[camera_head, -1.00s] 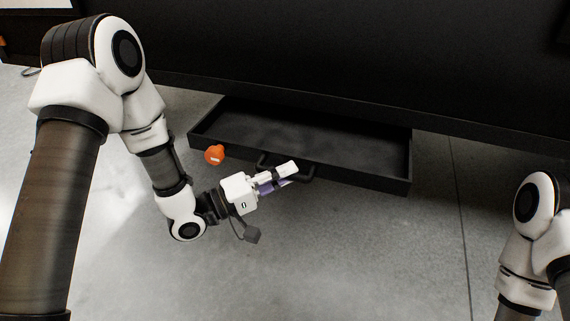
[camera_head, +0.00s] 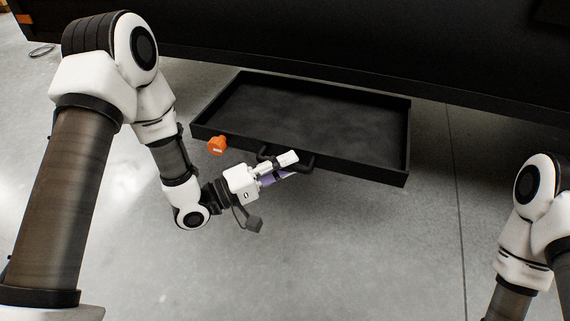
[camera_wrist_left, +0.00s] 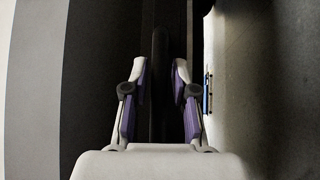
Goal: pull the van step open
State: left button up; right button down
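The van step is a wide black tray (camera_head: 352,173) that sticks out from under the dark van side in the head view. Its front wall carries a black loop handle (camera_head: 305,162). My left gripper (camera_head: 292,160) is at the handle. In the left wrist view, the dark handle bar (camera_wrist_left: 160,85) lies between the purple-padded fingers of the left gripper (camera_wrist_left: 160,75), which are closed in around it. Contact at the pads is hard to make out. My right arm shows at the lower right; its gripper is out of the picture.
An orange piece (camera_head: 217,145) with a white mark sits at the left part of the step's front wall. The van side (camera_head: 350,50) runs along the back. The grey floor (camera_head: 350,250) in front is clear.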

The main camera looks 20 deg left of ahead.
dwell(0.3)
pick_arm(q)
jog(key=v, duration=1.2)
